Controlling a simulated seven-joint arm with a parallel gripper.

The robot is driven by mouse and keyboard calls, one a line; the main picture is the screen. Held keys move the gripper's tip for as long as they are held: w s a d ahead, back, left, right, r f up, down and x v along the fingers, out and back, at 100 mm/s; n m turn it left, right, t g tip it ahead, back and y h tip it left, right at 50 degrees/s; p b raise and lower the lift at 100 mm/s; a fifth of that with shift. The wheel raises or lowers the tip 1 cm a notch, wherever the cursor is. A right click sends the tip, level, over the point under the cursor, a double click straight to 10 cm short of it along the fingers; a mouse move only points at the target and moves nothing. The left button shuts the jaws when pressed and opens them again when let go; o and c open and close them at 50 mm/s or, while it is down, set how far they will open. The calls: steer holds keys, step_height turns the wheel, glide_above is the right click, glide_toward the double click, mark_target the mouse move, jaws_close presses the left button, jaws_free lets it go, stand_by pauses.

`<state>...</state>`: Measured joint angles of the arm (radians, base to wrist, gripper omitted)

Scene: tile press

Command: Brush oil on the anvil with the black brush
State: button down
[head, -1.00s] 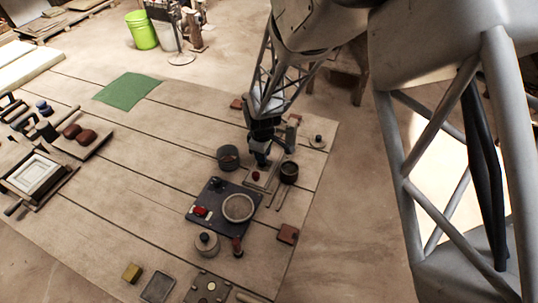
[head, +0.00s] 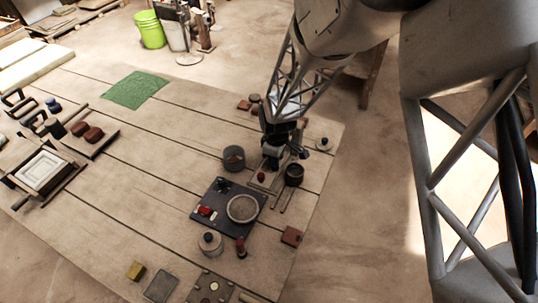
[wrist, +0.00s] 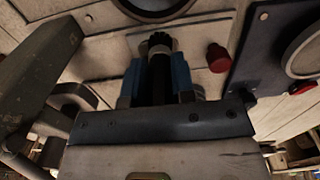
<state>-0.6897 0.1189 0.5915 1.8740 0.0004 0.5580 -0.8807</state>
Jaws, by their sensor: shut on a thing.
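My gripper (head: 273,161) is low over the right part of the table, between a grey pot and a dark pot. In the wrist view its blue-padded fingers (wrist: 157,78) are shut on the black brush (wrist: 160,70), whose dark handle stands between them. The anvil seems to be the round grey disc (head: 242,208) on a dark plate (head: 213,222), nearer the camera than my gripper. The disc shows partly at the right edge of the wrist view (wrist: 308,50). My gripper is apart from it.
The grey pot (head: 233,158) with brown contents, the dark pot (head: 294,174) and a red knob (head: 261,177) stand close around my gripper. A red handle (head: 205,211) and a lidded pot (head: 210,243) are by the plate. The table's middle is clear.

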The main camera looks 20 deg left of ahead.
steer(key=shift+d, duration=0.5)
steer(key=shift+r, duration=4)
steer(key=shift+s, duration=0.15)
